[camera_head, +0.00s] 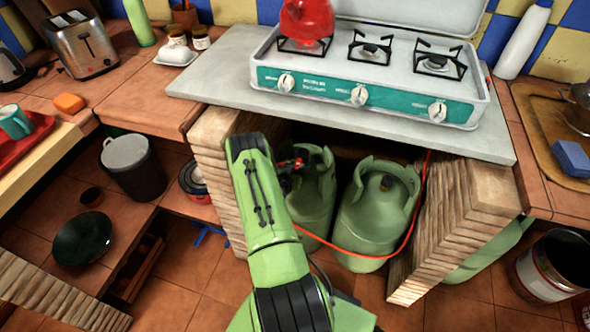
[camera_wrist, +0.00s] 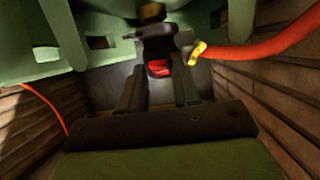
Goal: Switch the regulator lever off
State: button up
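The regulator (camera_wrist: 152,45) is a dark fitting on top of a green gas bottle, with a red lever (camera_wrist: 158,68) on its near side. My gripper (camera_wrist: 160,80) points at it in the wrist view, its two dark fingers apart on either side of the lever. I see no clear contact; the exact depth between fingertips and lever is hard to tell. In the head view my green arm reaches under the counter to the left gas bottle (camera_head: 318,200), where a small red part (camera_head: 298,163) shows. The arm hides most of the regulator there.
A second gas bottle (camera_head: 375,215) stands to the right. An orange hose (camera_wrist: 265,42) leaves the regulator through a yellow connector (camera_wrist: 198,52). Brick pillars (camera_head: 460,205) close in both sides of the niche. Above is a slab with a gas stove (camera_head: 370,80) and red kettle (camera_head: 305,20).

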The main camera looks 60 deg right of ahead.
jog(key=shift+c, duration=0.2)
grip_shut()
jog(key=shift+f+h, duration=0.4)
jog(key=shift+h, duration=0.3)
